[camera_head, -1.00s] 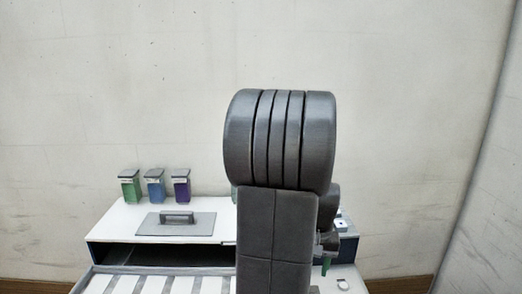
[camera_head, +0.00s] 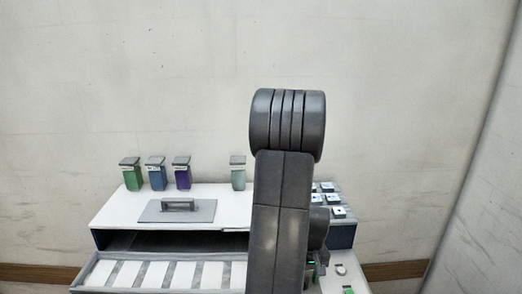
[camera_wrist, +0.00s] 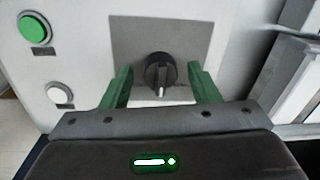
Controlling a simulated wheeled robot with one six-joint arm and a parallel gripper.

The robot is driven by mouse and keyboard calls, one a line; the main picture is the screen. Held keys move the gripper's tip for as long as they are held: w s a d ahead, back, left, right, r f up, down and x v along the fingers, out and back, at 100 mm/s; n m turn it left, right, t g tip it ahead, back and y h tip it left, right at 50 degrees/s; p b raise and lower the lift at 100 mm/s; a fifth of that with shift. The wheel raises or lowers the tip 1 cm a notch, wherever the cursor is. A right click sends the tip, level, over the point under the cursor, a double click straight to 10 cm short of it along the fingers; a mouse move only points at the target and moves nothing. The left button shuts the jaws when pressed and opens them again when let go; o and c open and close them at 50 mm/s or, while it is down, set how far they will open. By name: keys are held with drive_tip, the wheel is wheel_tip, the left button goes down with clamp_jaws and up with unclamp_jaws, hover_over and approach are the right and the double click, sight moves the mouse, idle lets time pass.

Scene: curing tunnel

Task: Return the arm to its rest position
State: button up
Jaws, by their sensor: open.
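My gripper (camera_wrist: 160,88) shows in the wrist view with its two green fingers apart and nothing between them that it holds. Beyond the fingers, a black rotary knob (camera_wrist: 160,72) with a light pointer sits on a grey plate (camera_wrist: 125,40). In the picture the knob appears between the fingertips; I cannot tell how far away it is. In the head view my dark arm stands in front of the right part of the machine, and the gripper is hidden.
A green button (camera_wrist: 33,29) and a white button (camera_wrist: 60,94) are left of the knob. In the head view, several lidded jars (camera_head: 155,173) and a handled grey lid (camera_head: 180,210) are on the white machine top (camera_head: 118,205). An open drawer (camera_head: 85,272) holds white strips. Small square pieces (camera_head: 332,199) sit at right.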

drive_tip(key=n+p, duration=0.3)
drive_tip(key=n, duration=0.2)
drive_tip(key=shift+r+n, duration=0.15)
drive_tip(key=shift+n, duration=0.25)
wheel_tip(320, 180, up, 9)
drive_tip(key=b, duration=0.1)
drive_tip(key=shift+w+d, duration=0.2)
